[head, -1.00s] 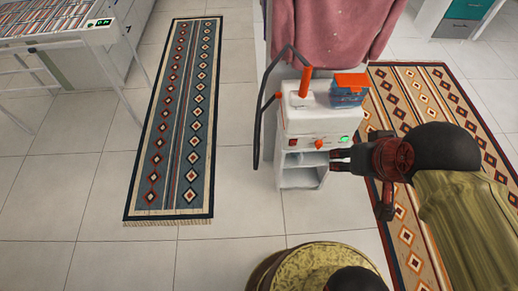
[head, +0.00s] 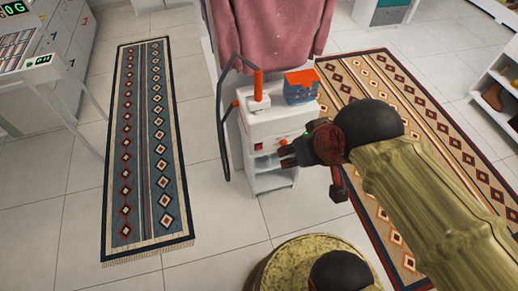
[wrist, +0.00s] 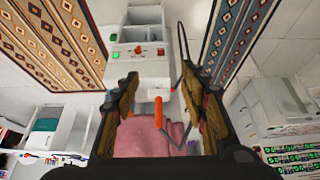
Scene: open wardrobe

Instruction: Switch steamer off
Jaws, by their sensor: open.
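The steamer (head: 262,124) is a white upright unit with an orange-gripped handle (head: 258,86), a dark hose and a blue tank with an orange lid (head: 300,86). My gripper (head: 284,157) is open and empty in front of its control panel, covering part of the panel's right side in the head view. An orange knob (head: 283,142) shows just above the fingers. In the wrist view the steamer is upside down beyond my open gripper (wrist: 162,80). Its panel shows a lit green switch (wrist: 115,56), the orange knob (wrist: 138,51) and a red button (wrist: 161,52). I see no contact.
A pink shirt (head: 265,28) hangs behind the steamer. Patterned rugs lie on the left (head: 145,150) and right (head: 365,100). Shoe shelves (head: 500,75) stand at far right.

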